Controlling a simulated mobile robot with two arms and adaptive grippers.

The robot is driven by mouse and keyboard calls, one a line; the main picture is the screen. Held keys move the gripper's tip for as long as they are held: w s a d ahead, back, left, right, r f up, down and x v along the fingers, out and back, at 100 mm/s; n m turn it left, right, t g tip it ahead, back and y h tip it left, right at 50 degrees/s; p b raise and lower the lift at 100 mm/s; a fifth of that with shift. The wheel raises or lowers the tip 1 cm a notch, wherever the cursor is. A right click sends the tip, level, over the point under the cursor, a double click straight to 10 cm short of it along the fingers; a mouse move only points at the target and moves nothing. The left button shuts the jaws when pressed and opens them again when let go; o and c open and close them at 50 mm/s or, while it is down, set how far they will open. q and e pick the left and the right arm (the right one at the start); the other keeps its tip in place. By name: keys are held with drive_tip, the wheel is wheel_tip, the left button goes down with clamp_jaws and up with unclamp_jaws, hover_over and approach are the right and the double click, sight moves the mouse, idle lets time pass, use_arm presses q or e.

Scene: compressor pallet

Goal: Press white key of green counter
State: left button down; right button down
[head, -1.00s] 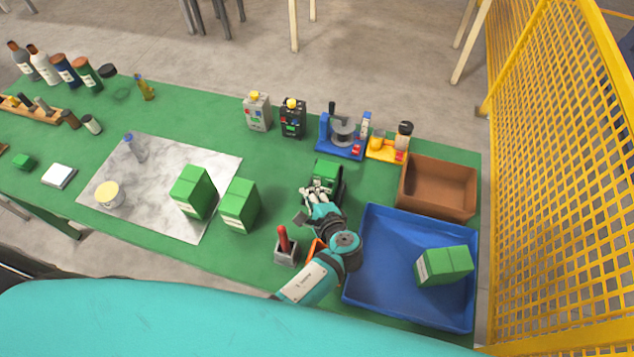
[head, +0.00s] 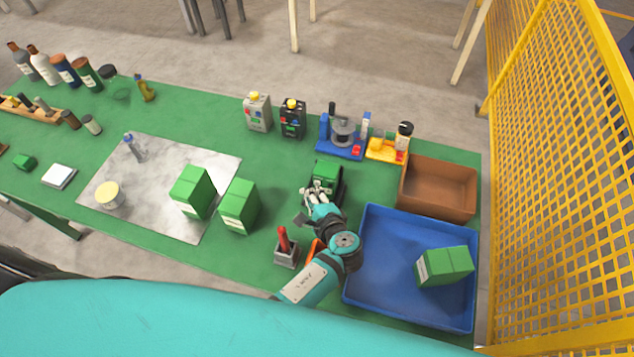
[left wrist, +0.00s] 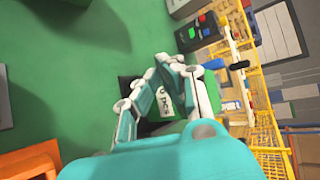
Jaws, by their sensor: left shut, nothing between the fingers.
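The green counter (head: 327,170) is a small green box in a dark frame on the green table, left of the blue tray. In the left wrist view the counter (left wrist: 163,101) shows a white display with "0 pcs", partly covered by my fingers. My left gripper (head: 311,188) is shut and empty, with its fingertips close to the near left side of the counter. In the left wrist view my left gripper (left wrist: 166,62) has its fingertips together in front of the counter. I cannot tell whether they touch it. I cannot make out the white key. My right gripper is not in view.
A blue tray (head: 385,296) with a green box and a brown bin (head: 436,205) stand to the right. A red-handled device (head: 285,250) stands near my forearm. Green cartons (head: 239,205) are to the left. Two button boxes (head: 292,118) stand behind.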

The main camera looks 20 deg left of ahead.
use_arm(q)
drive_tip(key=shift+w, duration=0.45)
drive_tip(key=shift+w, duration=0.15)
idle(0.5)
drive_tip(key=shift+w+b, duration=0.3)
drive_tip(key=shift+b, duration=0.05)
drive_tip(key=shift+s+r, duration=0.1)
drive_tip(key=shift+s, duration=0.1)
idle(0.3)
drive_tip(key=shift+s+p, duration=0.35)
drive_tip(key=shift+s, duration=0.35)
